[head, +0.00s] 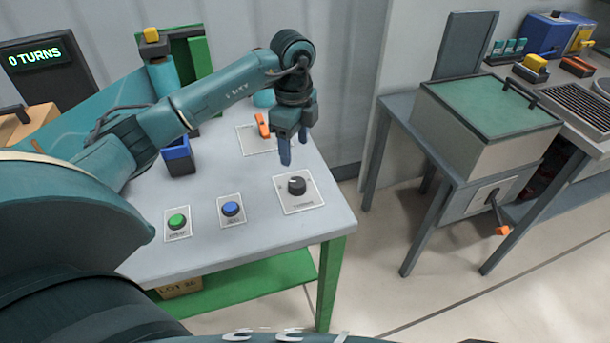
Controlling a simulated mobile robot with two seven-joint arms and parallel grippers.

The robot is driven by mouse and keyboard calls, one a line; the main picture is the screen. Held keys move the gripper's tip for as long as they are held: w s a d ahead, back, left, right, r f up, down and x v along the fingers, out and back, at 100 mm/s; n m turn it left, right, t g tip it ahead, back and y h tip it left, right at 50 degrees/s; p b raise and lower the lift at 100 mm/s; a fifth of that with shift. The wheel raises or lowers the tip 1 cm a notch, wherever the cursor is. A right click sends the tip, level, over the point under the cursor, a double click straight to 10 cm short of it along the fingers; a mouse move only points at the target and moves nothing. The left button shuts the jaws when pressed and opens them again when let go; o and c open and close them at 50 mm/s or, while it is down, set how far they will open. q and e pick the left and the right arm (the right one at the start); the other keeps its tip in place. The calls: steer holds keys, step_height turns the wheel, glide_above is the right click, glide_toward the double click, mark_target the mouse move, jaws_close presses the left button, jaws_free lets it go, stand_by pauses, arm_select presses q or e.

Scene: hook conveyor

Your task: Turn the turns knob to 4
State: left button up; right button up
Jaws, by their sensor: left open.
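The turns knob (297,184) is a black round knob on a white plate (313,203) near the right front corner of the table. A light mark shows on its top; I cannot read its setting. The display (38,57) at the upper left reads "0 TURNS" in green. My left gripper (286,158) points down above and just behind the knob, apart from it. It is open and empty, its blue fingers seen nearly edge-on. My right gripper is not in view.
On the table, a green button (177,222) and a blue button (231,209) sit left of the knob. An orange lever (262,126) is behind my gripper. A blue-rimmed bin (178,160) stands further left. A grey box with a green lid (487,114) stands right, across a gap.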

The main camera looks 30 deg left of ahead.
mark_target(296, 182)
arm_select(q)
step_height(296, 182, down, 10)
steer(key=shift+r+p, duration=0.15)
steer(key=shift+p, duration=0.4)
steer(key=shift+f, duration=0.55)
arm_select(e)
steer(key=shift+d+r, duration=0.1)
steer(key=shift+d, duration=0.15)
arm_select(q)
steer(key=shift+c, duration=0.6)
steer(key=c, duration=0.8)
steer(key=shift+c, duration=0.2)
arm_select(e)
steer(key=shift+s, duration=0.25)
